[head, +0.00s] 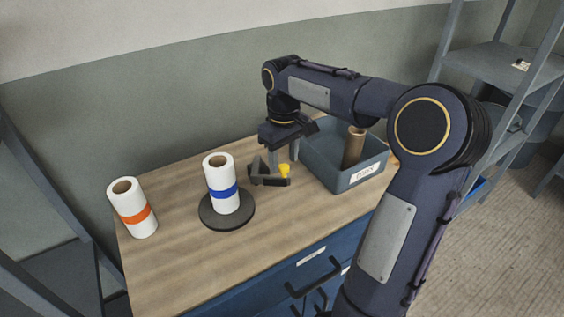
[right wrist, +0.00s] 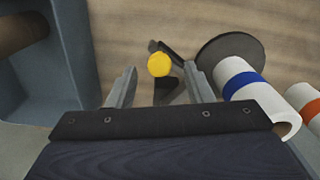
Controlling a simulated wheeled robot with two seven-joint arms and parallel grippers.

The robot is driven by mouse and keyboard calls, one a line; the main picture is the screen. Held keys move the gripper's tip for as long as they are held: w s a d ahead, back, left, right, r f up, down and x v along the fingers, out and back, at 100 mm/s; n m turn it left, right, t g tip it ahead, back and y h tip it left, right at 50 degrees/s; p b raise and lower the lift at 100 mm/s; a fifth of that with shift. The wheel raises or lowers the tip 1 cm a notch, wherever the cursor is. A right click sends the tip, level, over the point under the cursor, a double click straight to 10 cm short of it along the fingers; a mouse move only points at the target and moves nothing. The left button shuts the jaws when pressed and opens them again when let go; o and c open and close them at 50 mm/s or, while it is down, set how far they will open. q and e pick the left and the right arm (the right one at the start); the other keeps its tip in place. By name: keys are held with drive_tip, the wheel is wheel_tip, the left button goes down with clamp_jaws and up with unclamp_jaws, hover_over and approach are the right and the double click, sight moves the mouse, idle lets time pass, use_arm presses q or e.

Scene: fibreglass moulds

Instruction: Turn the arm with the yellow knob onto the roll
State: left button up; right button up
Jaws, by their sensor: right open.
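A white roll with a blue band (head: 222,189) stands upright on a dark round base (head: 240,220). Beside it, to its right, is a dark arm (head: 263,178) with a yellow knob (head: 284,170) at its end. The arm is apart from the roll. My right gripper (head: 282,157) is open above the arm, pointing down. In the right wrist view the yellow knob (right wrist: 158,65) shows between the two spread fingers (right wrist: 161,72), and I see no contact. The blue-banded roll (right wrist: 235,72) lies to the right there. My left gripper is not in view.
A white roll with an orange band (head: 134,212) stands at the table's left. A labelled grey bin (head: 345,181) holding a brown tube (head: 354,145) is close on the right of my gripper. The wooden tabletop (head: 185,262) is clear in front. Shelves stand at both sides.

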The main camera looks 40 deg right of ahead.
drive_tip(key=shift+f, duration=0.9)
clamp_jaws()
